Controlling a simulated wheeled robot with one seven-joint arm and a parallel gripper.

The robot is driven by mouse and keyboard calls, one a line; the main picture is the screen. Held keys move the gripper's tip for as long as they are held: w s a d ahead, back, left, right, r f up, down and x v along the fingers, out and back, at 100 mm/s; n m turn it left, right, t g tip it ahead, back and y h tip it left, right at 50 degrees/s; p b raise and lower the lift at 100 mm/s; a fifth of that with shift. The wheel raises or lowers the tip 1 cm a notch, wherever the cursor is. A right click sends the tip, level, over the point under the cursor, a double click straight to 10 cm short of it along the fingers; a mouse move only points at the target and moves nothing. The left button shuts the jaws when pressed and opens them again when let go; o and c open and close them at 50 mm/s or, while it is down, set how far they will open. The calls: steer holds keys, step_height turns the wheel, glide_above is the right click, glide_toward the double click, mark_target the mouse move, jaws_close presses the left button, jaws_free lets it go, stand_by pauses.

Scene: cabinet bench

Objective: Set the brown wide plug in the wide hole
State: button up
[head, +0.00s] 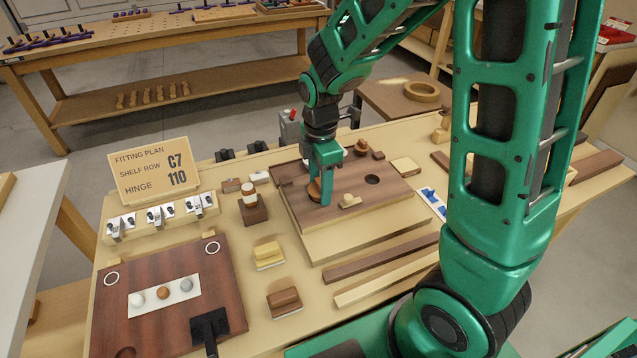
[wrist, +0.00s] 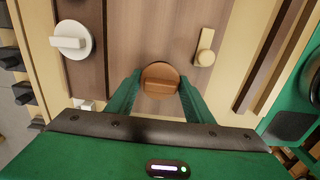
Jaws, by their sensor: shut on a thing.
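The brown wide plug (wrist: 160,78) is a round disc with a raised grip bar. My gripper (wrist: 160,92) is shut on it, with one green finger on each side in the wrist view. In the head view my gripper (head: 321,196) points down over the left part of the dark brown board, and the plug (head: 314,189) shows partly behind a finger. I cannot tell whether the plug touches the board (head: 290,200). A dark round hole (head: 372,180) is open in the board, right of my gripper. What lies under the plug is hidden.
A cream piece (head: 349,201) lies on the board close to my gripper; a brown knob (head: 361,147) stands behind. A white-topped piece on a dark block (head: 252,212) stands to the left. Wooden strips (head: 385,262) lie in front. A sign (head: 153,171) stands at the back left.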

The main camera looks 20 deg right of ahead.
steer(key=shift+f, duration=0.1)
steer(key=o, duration=1.3)
steer(key=shift+r, duration=3.75)
steer(key=s+d+r+m, duration=0.1)
steer(key=s+d+m, duration=0.4)
steer(key=s+m, duration=0.2)
steer(key=s+d+r+m, duration=0.1)
steer(key=s+d+m, duration=0.5)
steer(key=s+m, duration=0.2)
steer(key=s+d+r+m, duration=0.2)
steer(key=s+d+m, duration=0.4)
steer(key=s+m, duration=0.2)
steer(key=shift+s+d+m, duration=0.15)
steer(key=shift+d+m, duration=0.05)
steer(key=shift+m, duration=0.5)
